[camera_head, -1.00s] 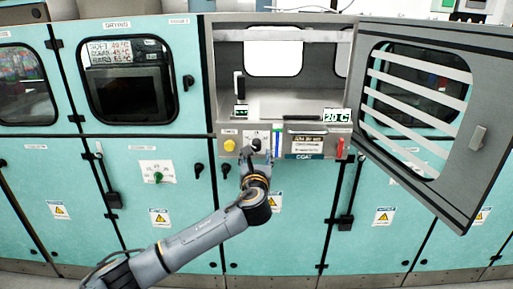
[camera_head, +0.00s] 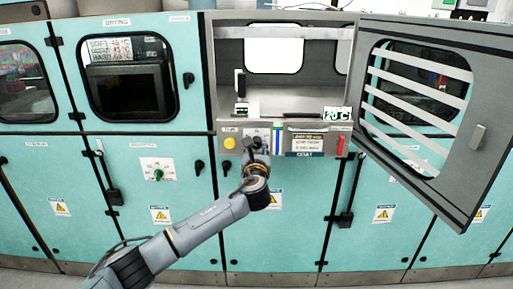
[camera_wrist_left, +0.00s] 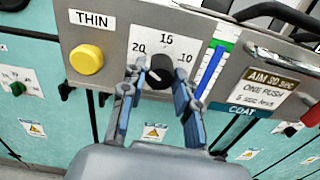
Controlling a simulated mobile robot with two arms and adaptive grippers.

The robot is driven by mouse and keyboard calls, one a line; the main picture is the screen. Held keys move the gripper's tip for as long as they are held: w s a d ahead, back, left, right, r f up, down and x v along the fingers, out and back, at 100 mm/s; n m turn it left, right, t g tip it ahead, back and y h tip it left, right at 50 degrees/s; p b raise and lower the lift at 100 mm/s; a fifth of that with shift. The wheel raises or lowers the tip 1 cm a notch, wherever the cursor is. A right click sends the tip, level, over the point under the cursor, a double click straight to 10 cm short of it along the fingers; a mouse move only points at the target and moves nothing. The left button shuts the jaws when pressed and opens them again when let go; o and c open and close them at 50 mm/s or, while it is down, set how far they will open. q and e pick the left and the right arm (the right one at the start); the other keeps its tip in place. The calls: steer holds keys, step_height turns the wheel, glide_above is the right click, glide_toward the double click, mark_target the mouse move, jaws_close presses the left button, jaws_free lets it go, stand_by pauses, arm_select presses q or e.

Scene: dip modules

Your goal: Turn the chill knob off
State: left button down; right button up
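A black round knob (camera_wrist_left: 160,71) sits on a white dial plate marked 20, 15 and 10 on the grey panel of the open cabinet. A light mark shows on the knob's face. I see no chill label on it. My left gripper (camera_wrist_left: 160,70) is open in the left wrist view, with one finger on each side of the knob and gaps that look small. I cannot tell whether a finger touches it. In the head view my left gripper (camera_head: 257,154) is at the panel and covers the knob. My right gripper is not in view.
A yellow THIN button (camera_wrist_left: 87,59) is left of the dial. A blue-green level strip (camera_wrist_left: 211,70) and a COAT label (camera_wrist_left: 241,111) are on its right. A red handle (camera_head: 341,147) is farther right. The cabinet door (camera_head: 481,180) hangs open at the right.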

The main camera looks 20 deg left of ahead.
arm_select(q)
steer(key=shift+n, duration=0.3)
steer(key=n+b, duration=0.1)
steer(key=n, duration=0.4)
steer(key=shift+f, duration=0.1)
steer(key=n+b, duration=0.1)
steer(key=n, duration=0.2)
steer(key=shift+n, duration=0.4)
steer(key=shift+n+b, duration=0.5)
steer(key=shift+n, duration=0.7)
steer(key=c, duration=1)
jaws_free()
